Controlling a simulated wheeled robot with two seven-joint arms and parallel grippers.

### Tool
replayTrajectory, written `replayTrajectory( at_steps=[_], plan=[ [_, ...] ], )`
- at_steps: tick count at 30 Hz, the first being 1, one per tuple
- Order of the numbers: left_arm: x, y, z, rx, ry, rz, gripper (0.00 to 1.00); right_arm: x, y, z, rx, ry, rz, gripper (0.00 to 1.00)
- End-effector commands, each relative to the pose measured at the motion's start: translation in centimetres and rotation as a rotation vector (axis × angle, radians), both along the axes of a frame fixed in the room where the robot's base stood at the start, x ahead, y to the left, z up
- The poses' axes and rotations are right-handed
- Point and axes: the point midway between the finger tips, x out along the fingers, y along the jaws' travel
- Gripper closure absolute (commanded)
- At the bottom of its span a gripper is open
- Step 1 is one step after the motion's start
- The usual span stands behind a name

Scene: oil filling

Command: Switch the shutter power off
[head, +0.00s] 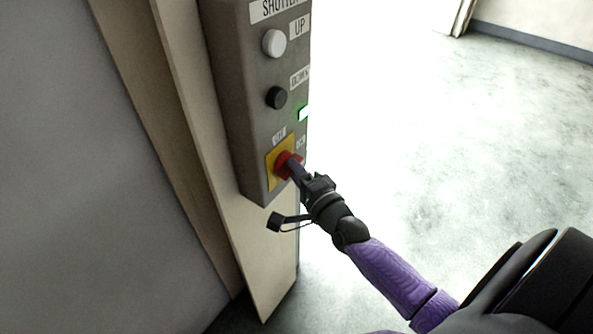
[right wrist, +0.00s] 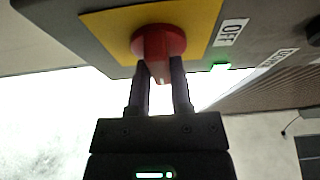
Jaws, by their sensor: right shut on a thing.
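The grey shutter control box (head: 228,80) is mounted on a beige post. It carries a white UP button (head: 274,43), a black button (head: 277,97) below it, and a red rotary power switch (head: 284,165) on a yellow plate (head: 270,172). A green light (head: 303,113) is lit beside the black button. In the right wrist view, the red switch (right wrist: 158,42) sits on the yellow plate (right wrist: 100,24), near a label reading OFF (right wrist: 230,32). My right gripper (head: 294,168) is shut on the red switch's handle; its fingers (right wrist: 161,72) sit on either side. My left gripper is out of view.
The beige post (head: 180,60) and a grey wall (head: 60,170) stand to the left of the box. Bright open floor (head: 480,130) lies to the right.

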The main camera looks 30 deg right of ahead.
Motion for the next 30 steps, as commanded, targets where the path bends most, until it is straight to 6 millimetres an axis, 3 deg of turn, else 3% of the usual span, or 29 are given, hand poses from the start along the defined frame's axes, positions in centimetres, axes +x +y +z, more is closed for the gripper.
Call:
replayTrajectory(
  at_steps=[11,21,30],
  plan=[
    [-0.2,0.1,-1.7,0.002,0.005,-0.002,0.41,0.0,0.0,-0.5,-0.167,-0.067,0.002,1.0],
    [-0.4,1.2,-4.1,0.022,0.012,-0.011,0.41,0.0,-0.1,-0.8,-0.463,-0.188,0.003,1.0],
    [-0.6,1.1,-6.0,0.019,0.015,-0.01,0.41,0.1,-0.2,-0.9,-0.727,-0.298,0.002,1.0]
  ],
)
